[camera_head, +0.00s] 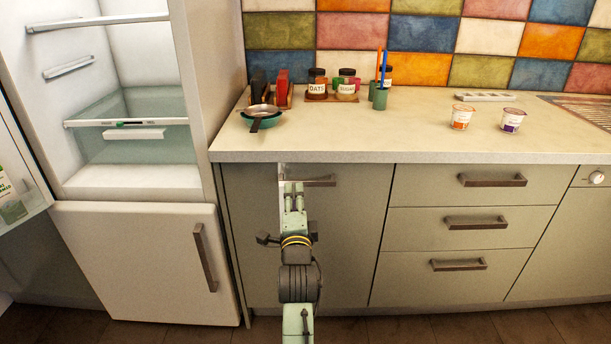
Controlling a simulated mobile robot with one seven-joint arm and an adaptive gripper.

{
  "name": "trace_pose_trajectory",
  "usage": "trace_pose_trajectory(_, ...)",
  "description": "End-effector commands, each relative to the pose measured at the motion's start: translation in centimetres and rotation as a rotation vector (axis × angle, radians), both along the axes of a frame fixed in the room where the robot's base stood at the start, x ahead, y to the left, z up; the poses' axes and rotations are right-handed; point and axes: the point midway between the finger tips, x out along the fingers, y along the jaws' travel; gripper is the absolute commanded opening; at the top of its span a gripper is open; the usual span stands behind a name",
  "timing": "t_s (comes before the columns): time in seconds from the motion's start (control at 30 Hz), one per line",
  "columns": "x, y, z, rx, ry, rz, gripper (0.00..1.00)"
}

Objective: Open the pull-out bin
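A wide grey-green cabinet front (350,230) under the counter, left of the drawers, looks like the pull-out bin. My pale green gripper (293,190) is in front of the cabinet at the handle's left end. I cannot tell whether it touches the handle or whether its fingers are open or shut. The middle of the cabinet front is hidden behind my arm.
A fridge stands at the left with its upper door open and its lower door (145,260) shut. Drawers (470,222) with dark handles are at the right. The counter (400,135) holds a pan, jars, a green cup and two yogurt pots. The floor shows little.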

Motion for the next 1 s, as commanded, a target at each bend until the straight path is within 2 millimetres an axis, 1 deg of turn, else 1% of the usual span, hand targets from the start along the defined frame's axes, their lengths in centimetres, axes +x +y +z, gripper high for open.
trace_pose_trajectory(0.03,0.1,-1.5,-1.1,0.030,0.034,-0.024,0.35)
trace_pose_trajectory(0.07,0.2,-2.2,-1.6,0.044,0.048,-0.034,0.35)
trace_pose_trajectory(0.1,0.3,-2.8,-2.1,0.060,0.061,-0.045,0.35)
trace_pose_trajectory(0.17,0.5,-3.2,-2.5,0.071,0.071,-0.052,0.35)
trace_pose_trajectory(0.27,1.5,-3.3,-2.5,0.075,0.072,-0.053,0.35)
trace_pose_trajectory(0.37,3.2,-3.2,-2.4,0.075,0.071,-0.053,0.35)
trace_pose_trajectory(0.6,7.8,-3.2,-2.3,0.073,0.069,-0.051,0.35)
trace_pose_trajectory(0.7,9.3,-3.1,-2.3,0.073,0.069,-0.050,0.35)
trace_pose_trajectory(0.83,10.5,-3.1,-2.4,0.073,0.069,-0.050,0.35)
trace_pose_trajectory(1.0,11.1,-3.1,-2.5,0.072,0.068,-0.050,0.35)
